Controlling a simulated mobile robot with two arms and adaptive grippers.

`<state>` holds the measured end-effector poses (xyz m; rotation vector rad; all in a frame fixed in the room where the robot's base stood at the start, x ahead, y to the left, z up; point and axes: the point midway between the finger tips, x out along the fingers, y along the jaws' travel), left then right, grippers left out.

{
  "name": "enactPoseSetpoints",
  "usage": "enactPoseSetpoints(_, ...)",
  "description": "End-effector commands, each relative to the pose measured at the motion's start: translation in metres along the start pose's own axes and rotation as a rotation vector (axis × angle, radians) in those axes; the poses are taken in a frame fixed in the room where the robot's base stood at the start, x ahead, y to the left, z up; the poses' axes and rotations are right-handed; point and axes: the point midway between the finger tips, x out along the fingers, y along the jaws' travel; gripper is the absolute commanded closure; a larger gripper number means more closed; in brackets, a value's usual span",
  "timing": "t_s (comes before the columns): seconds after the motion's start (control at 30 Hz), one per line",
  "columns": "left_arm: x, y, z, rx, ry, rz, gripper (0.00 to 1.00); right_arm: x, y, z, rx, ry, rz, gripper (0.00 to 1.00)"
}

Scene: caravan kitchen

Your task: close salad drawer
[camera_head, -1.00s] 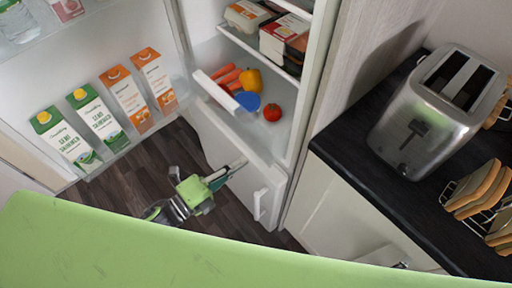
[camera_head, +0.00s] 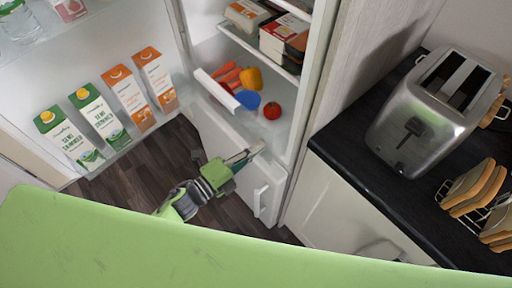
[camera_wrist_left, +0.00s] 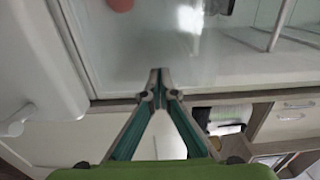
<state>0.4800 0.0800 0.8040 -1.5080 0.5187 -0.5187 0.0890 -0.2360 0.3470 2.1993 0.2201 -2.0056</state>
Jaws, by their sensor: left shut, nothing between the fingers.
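The salad drawer (camera_head: 218,91) shows its white front edge low in the open fridge, standing out from the compartment. Carrots (camera_head: 226,78), a yellow pepper (camera_head: 251,79) and a blue round item (camera_head: 247,99) are in or beside it. A tomato (camera_head: 272,111) lies to the right. My left gripper (camera_head: 260,148) is shut and empty, below and to the right of the drawer front, near the fridge's lower edge. In the left wrist view its closed fingertips (camera_wrist_left: 158,76) point toward a pale fridge surface. My right gripper is out of view.
The open fridge door at left holds several cartons (camera_head: 101,116). A lower white door with a handle (camera_head: 260,200) is below the compartment. A counter with a toaster (camera_head: 425,115) and a toast rack (camera_head: 475,190) stands at right.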

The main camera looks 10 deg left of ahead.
Motion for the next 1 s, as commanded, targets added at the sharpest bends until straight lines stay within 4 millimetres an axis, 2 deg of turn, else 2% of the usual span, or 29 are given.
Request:
enactPoseSetpoints(0.17, 0.024, 0.0, 0.0, 0.003, 0.001, -0.004, 1.0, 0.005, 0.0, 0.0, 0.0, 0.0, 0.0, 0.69)
enactPoseSetpoints(0.5, 0.099, 0.0, 0.0, 0.002, 0.001, -0.005, 1.0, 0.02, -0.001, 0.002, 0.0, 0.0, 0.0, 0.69)
enactPoseSetpoints(0.7, 0.135, 0.001, 0.0, 0.003, 0.0, -0.002, 1.0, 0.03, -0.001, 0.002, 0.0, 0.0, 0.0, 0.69)
enactPoseSetpoints(0.83, 0.152, 0.001, 0.0, 0.001, 0.0, -0.001, 1.0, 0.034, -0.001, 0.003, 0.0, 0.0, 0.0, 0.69)
enactPoseSetpoints(1.0, 0.163, 0.0, 0.0, 0.0, 0.0, 0.0, 1.0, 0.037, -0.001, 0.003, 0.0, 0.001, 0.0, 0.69)
